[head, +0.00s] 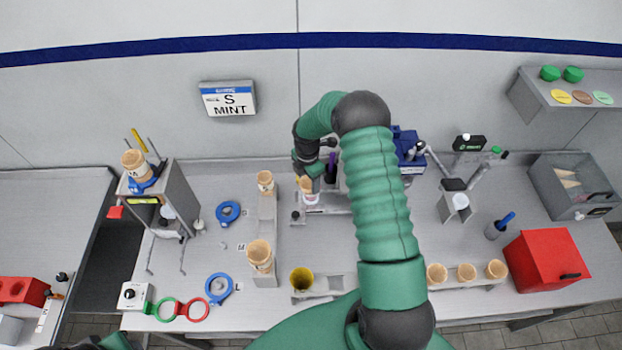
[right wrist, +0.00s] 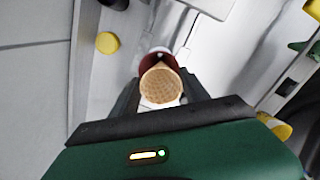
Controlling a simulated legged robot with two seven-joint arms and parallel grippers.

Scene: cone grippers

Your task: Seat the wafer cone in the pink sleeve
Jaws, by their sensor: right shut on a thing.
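My right gripper (head: 307,178) is over the back middle of the counter, shut on the tan wafer cone (head: 308,187). In the right wrist view the cone's (right wrist: 160,86) round, waffle-patterned open mouth faces the camera, between the fingers of my right gripper (right wrist: 160,98). A pale pinkish piece (head: 311,199), which looks like the pink sleeve, shows right under the cone in the head view. The cone's lower end is hidden, so I cannot tell how deep it sits in the sleeve. My left gripper is not in view.
Tan cups (head: 265,181) stand on a grey rail to the left. A yellow cup (head: 301,279) is in front. A blue machine (head: 407,148) stands to the right, behind my arm. A red box (head: 545,262) is at the right. Blue rings (head: 219,287) lie on the left counter.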

